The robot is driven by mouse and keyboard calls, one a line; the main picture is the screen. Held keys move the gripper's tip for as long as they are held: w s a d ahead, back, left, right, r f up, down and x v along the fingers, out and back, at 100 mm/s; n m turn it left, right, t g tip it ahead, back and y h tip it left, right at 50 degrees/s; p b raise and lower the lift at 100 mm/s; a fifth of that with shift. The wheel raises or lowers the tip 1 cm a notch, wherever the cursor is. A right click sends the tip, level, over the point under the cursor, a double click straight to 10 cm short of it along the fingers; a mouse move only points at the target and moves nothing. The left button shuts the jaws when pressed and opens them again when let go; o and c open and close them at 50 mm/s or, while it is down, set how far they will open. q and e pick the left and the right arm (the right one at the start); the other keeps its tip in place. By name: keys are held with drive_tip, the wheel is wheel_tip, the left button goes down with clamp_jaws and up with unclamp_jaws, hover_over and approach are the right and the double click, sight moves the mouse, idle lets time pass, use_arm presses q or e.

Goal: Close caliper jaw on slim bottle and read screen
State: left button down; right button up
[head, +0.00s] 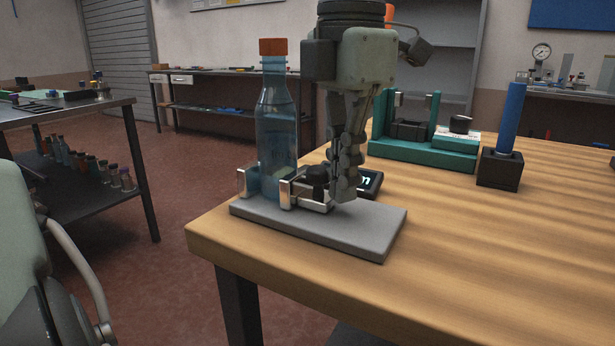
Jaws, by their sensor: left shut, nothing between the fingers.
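A slim clear-blue bottle (277,130) with an orange cap stands upright at the left end of the grey base plate (330,232). The caliper has a metal jaw (242,180) left of the bottle and another jaw (286,194) at its front right. I cannot tell whether both touch the bottle. A dark knob (317,174) sits right of the nearer jaw. The caliper screen (369,181) is behind my left gripper (343,196), and only the end of its reading shows. That gripper points down, shut and empty, close right of the knob. My right gripper is out of view.
A teal fixture (424,153) stands behind on the wooden table (480,265). A blue cylinder (511,118) stands in a black block (499,170) to its right. The table's front right is clear. A dark shelf table (75,125) is at left.

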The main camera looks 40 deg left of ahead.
use_arm(q)
drive_tip(key=shift+w+d, duration=0.1)
drive_tip(key=shift+d, duration=0.25)
drive_tip(key=shift+r, duration=0.1)
wheel_tip(320, 180, up, 6)
drive_tip(key=p, duration=0.4)
drive_tip(key=shift+p, duration=0.4)
